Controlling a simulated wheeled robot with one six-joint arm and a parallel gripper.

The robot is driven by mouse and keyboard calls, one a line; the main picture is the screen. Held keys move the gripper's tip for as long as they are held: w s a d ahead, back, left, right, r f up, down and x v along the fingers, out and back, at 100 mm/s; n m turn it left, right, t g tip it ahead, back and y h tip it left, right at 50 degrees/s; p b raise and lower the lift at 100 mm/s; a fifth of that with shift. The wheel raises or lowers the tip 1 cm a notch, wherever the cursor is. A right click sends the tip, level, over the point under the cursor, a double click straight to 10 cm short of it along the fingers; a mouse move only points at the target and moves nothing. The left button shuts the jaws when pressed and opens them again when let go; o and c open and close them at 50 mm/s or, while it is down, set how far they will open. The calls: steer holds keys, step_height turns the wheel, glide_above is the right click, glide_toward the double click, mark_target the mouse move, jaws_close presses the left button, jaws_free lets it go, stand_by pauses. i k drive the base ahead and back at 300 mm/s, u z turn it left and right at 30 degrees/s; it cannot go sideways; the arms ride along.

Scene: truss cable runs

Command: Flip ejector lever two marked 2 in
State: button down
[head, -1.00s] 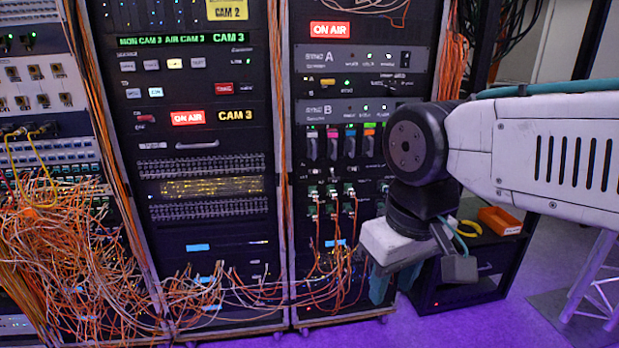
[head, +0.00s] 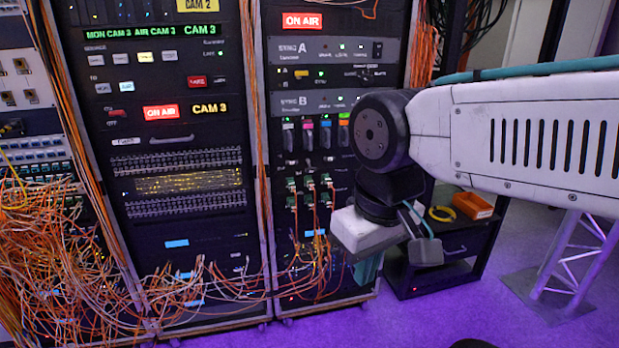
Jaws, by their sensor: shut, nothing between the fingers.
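A row of several small levers with coloured tabs sits in the right rack below the SYNC B panel. The second from the left, a pink-tabbed lever (head: 308,136), is likely lever two, but its mark is too small to read. The levers look upright; whether any is in or out is hard to tell. My gripper (head: 368,272) hangs low in front of the right rack's lower right edge, pointing down, its teal fingers partly hidden by its pale body. It is shut and empty, well below and right of the levers, touching none of them.
Green connectors with orange cables (head: 308,187) sit below the levers. Loose orange cables (head: 60,240) spill across the left racks' base. A low black cabinet (head: 440,268) with an orange bin (head: 472,206) and yellow coil stands right. A truss stand (head: 565,265) is further right.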

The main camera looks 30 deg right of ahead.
mark_target(311, 169)
steer(key=u, duration=0.5)
steer(key=k, duration=1.25)
steer(key=u, duration=0.9)
steer(key=i, duration=1.8)
steer(key=z, duration=1.15)
steer(key=i, duration=0.5)
steer(key=z, duration=0.35)
